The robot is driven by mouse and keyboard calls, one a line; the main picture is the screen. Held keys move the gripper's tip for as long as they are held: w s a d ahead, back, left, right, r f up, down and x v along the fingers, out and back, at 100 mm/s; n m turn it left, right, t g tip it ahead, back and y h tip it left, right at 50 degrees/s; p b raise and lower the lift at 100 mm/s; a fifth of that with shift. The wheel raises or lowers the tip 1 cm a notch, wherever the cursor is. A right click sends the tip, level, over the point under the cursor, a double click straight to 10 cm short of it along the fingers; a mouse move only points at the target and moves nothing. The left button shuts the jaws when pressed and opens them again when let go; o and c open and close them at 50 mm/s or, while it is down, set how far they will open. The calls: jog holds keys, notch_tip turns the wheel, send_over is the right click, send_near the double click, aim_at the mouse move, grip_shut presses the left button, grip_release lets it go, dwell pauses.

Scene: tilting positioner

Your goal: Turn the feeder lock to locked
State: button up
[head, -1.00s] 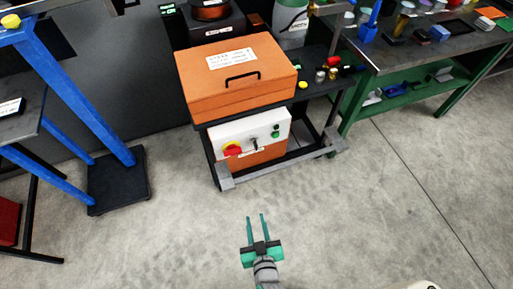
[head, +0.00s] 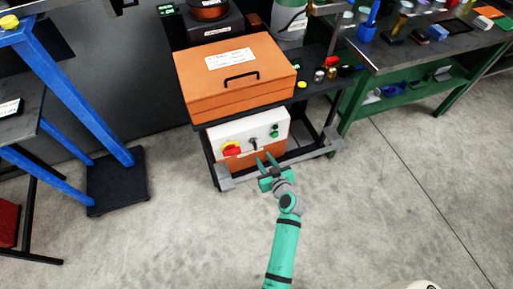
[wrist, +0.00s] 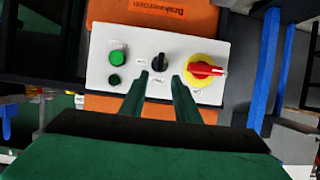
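A white control panel (head: 220,134) sits on the front of an orange cabinet. It bears a small black rotary knob (head: 253,145) and a red handle on a yellow disc (head: 231,149). In the wrist view the black knob (wrist: 158,63) is at mid panel, with the red handle (wrist: 205,69) to its right. The labels are too small to read, so I cannot tell which is the feeder lock. My gripper (head: 264,157) is open and empty. In the wrist view its fingertips (wrist: 160,75) straddle the line to the black knob; contact is not visible.
Green round buttons (wrist: 118,57) lie left of the knob in the wrist view. A grey bar (head: 300,153) runs low across the cart's front. An orange lidded box (head: 210,88) stands above the panel. A blue-legged stand (head: 75,90) is at the left. The floor in front is clear.

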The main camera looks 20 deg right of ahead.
aim_at(256, 147)
jog(key=x, duration=0.9)
jog(key=shift+w+f, duration=0.1)
jog(key=shift+w, duration=0.1)
jog(key=shift+c, duration=0.6)
grip_shut()
